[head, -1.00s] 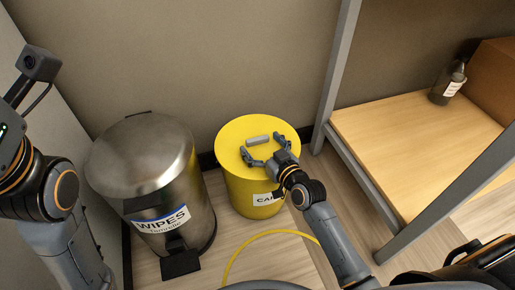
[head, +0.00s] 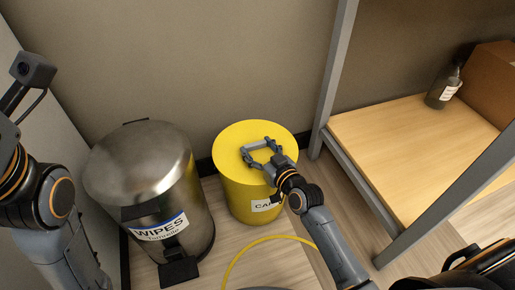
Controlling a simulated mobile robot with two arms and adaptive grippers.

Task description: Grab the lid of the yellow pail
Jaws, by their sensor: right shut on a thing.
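The yellow pail (head: 243,200) stands on the floor against the back wall, with a label on its front that my right arm partly covers. Its flat yellow lid (head: 240,135) is on top. My right gripper (head: 259,147) is over the lid, its fingers closed around the grey handle (head: 258,145) at the lid's middle. The fingers hide most of the handle. The lid looks seated on the pail. My left arm is at the left edge; its gripper is outside the picture.
A steel pedal bin (head: 140,175) labelled WIPES stands left of the pail. A shelf with a wooden board (head: 410,140) and grey posts is at the right, holding a dark bottle (head: 443,88) and a brown box (head: 493,85). A yellow hose (head: 260,240) curves across the floor in front.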

